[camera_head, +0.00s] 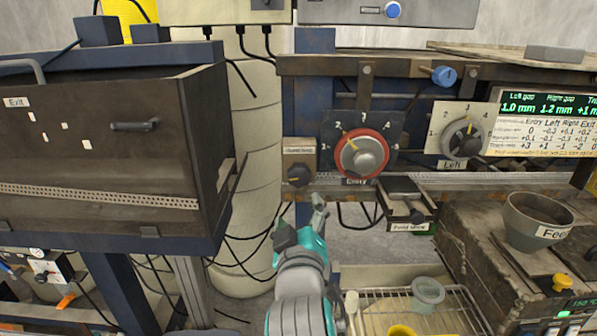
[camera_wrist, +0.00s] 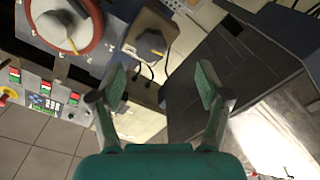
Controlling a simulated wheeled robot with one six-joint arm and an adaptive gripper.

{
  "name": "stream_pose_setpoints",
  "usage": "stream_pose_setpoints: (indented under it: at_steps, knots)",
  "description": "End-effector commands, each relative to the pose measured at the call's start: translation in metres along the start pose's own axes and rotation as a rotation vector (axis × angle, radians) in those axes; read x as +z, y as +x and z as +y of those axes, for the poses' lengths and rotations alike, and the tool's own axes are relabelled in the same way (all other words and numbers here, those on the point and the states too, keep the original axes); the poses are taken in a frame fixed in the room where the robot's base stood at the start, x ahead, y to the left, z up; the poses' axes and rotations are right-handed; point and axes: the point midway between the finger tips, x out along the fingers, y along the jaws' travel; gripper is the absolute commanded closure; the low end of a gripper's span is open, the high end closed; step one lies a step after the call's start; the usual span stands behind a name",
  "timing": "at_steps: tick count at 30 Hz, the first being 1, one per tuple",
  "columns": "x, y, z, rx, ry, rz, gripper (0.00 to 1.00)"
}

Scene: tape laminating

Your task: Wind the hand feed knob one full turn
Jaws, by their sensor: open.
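The likely hand feed knob (camera_head: 299,175) is a small dark knob on a tan box, left of the red-ringed Entry dial; the label above it is too small to read surely. In the wrist view the dark knob (camera_wrist: 151,45) shows on its tan box, beyond and between my fingertips, a little left of centre. My gripper (camera_head: 303,222) is below the knob in the head view, its fingers pointing up. In the wrist view my gripper (camera_wrist: 160,88) is open with nothing between the green pads. It appears apart from the knob.
The red-ringed Entry dial (camera_head: 362,153) sits close right of the knob box. A small drawer-like tray (camera_head: 407,204) juts out below the dial. A large dark cabinet (camera_head: 110,150) stands at left. Black cables hang below the box. A wire rack (camera_head: 380,310) lies lower right.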

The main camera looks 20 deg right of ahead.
Motion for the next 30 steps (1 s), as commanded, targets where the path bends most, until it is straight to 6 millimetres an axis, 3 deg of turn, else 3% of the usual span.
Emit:
stream_pose_setpoints:
  at_steps: [3, 11, 24, 30]
  knots:
    - [-0.015, 0.002, 0.010, 0.015, 0.008, -0.005, 0.24]
    - [-0.019, 0.015, 0.013, 0.021, 0.009, -0.012, 0.24]
    - [-0.018, 0.088, 0.015, 0.021, 0.009, -0.013, 0.24]
    - [-0.017, 0.106, 0.015, 0.020, 0.009, -0.012, 0.24]
